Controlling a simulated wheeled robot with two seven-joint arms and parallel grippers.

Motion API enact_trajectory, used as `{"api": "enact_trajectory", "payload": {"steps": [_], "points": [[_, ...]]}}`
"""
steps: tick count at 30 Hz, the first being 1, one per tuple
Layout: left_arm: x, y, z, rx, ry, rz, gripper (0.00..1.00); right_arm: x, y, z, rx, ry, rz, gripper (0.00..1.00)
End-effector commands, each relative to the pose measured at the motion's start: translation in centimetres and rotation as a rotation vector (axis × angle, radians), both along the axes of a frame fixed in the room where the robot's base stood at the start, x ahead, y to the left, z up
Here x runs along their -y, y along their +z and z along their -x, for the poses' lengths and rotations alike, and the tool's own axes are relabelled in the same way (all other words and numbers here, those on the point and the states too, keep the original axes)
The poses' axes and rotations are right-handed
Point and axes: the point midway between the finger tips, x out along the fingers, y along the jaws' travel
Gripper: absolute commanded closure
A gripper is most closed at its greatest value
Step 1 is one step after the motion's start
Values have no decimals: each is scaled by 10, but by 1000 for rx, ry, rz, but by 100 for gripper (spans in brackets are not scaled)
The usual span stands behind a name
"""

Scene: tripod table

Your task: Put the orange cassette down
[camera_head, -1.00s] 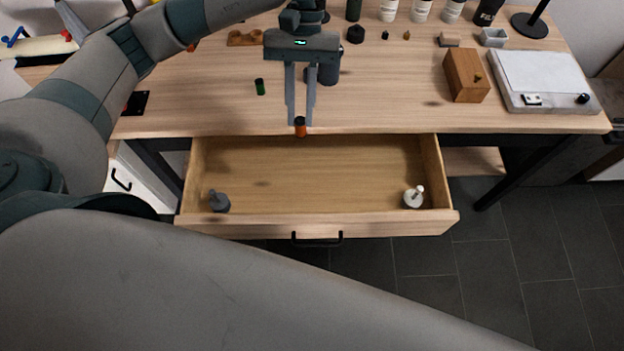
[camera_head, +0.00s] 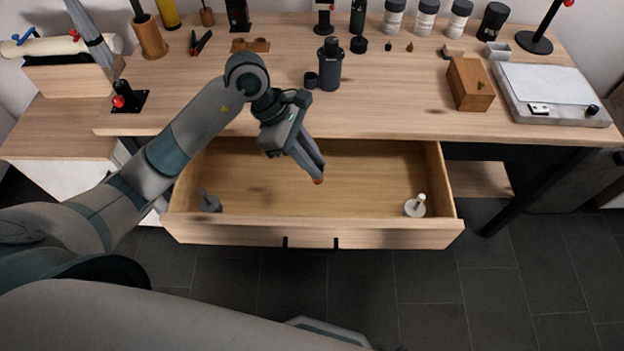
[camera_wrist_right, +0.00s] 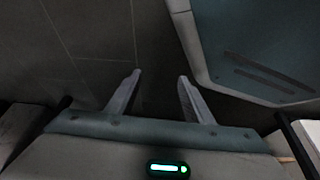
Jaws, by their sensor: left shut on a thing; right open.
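The orange cassette (camera_head: 319,181) is a small dark-and-orange piece at the fingertips of my left gripper (camera_head: 316,175). I cannot tell whether the cassette touches the drawer floor. My right gripper (camera_wrist_right: 159,75) is open and empty in the right wrist view, with dark floor tiles beyond it.
In the drawer, a grey piece (camera_head: 209,203) stands at the left and a white one (camera_head: 415,207) at the right; the middle is bare. On the table (camera_head: 400,120) behind are a dark bottle (camera_head: 330,68), a wooden box (camera_head: 469,84) and a white flat device (camera_head: 553,90).

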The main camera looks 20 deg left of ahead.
Motion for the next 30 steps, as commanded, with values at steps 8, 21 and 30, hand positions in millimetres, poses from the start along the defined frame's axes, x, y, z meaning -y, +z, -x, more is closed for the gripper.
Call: {"api": "enact_trajectory", "payload": {"steps": [8,21,30], "points": [[-13,-42,-9,-1,358,0,100,-3,2,-24,18,-6,-4,53],[-17,-45,-11,-1,421,-2,100,-3,5,-27,19,-7,-5,53],[-16,-71,-9,-6,421,-1,100,-5,7,-29,32,-7,-9,53]]}}
